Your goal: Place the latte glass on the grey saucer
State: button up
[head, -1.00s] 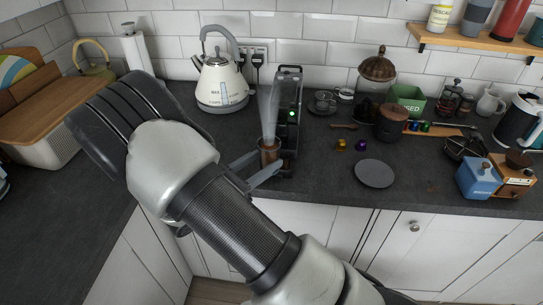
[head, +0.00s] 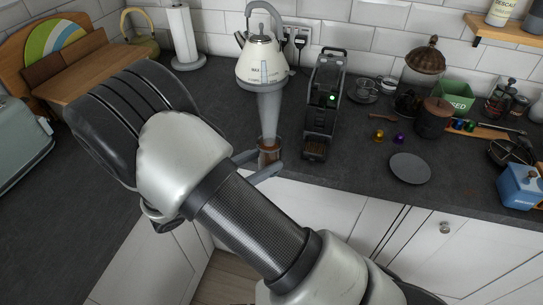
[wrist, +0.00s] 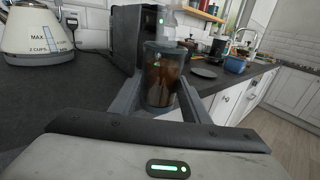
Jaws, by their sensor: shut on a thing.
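The latte glass (head: 269,146) is clear, with brown drink inside and pale steam rising above it. My gripper (head: 268,163) is shut around it, in front and to the left of the coffee machine. In the wrist view the glass (wrist: 162,75) stands upright between my two fingers. I cannot tell whether its base touches the worktop. The grey saucer (head: 410,168) is a flat, empty disc on the worktop to the right, near the front edge. A dark disc that looks like the saucer (wrist: 205,72) shows right of the glass in the wrist view.
The black coffee machine (head: 322,105) stands between glass and saucer, set slightly back. A cream kettle (head: 262,62) is behind the glass. Small coloured capsules (head: 398,138) lie behind the saucer. A blue-and-wood grinder (head: 520,188) is at far right.

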aim_at(410, 168)
jog(key=k+l+z, duration=0.1)
jog(key=l+z, duration=0.15)
jog(key=l, duration=0.45)
jog(key=l+z, duration=0.3)
jog(key=l, duration=0.35)
